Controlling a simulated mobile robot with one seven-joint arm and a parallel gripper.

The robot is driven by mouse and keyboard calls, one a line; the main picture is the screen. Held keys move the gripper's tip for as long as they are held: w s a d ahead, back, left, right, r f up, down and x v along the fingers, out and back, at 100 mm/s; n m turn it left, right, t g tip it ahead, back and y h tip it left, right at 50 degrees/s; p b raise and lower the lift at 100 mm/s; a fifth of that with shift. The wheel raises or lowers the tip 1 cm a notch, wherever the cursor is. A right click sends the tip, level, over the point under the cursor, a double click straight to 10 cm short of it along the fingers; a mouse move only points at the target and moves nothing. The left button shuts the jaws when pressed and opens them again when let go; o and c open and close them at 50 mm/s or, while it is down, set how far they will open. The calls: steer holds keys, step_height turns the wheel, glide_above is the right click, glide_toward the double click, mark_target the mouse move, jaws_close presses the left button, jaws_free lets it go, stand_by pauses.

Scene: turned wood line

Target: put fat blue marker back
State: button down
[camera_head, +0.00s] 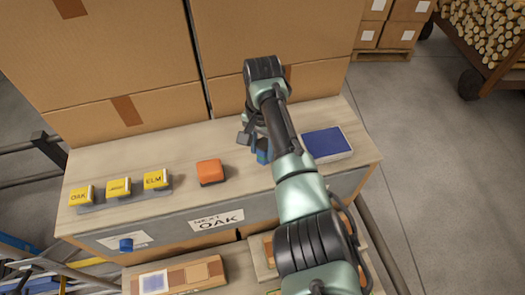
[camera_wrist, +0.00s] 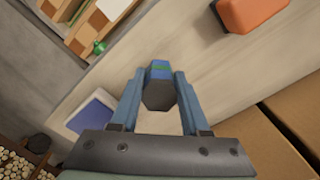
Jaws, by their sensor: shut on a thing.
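My gripper (camera_wrist: 158,95) has blue fingers closed around the fat blue marker (camera_wrist: 159,68), which shows a blue body, a green band and a dark end facing the wrist camera. In the head view my gripper (camera_head: 262,150) is above the bench top, between an orange block and a blue pad; the arm and fingers hide most of the marker there. A place for the marker cannot be made out for certain.
The bench (camera_head: 140,165) bears yellow blocks marked OAK and ELM (camera_head: 156,181), an orange block (camera_head: 210,172) and a blue pad (camera_head: 326,144). Large cardboard boxes (camera_head: 110,60) stand behind. A blue knob (camera_head: 126,244) is on the front; a shelf with wood samples (camera_head: 180,277) lies below.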

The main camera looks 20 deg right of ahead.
mark_target(262, 145)
steer(key=shift+f, duration=1.1)
steer(key=shift+f, duration=0.15)
steer(key=shift+c, duration=2)
jaws_free()
step_height(262, 145, up, 12)
steer(key=shift+r+b, duration=0.2)
steer(key=shift+b, duration=0.9)
steer(key=shift+w, duration=0.1)
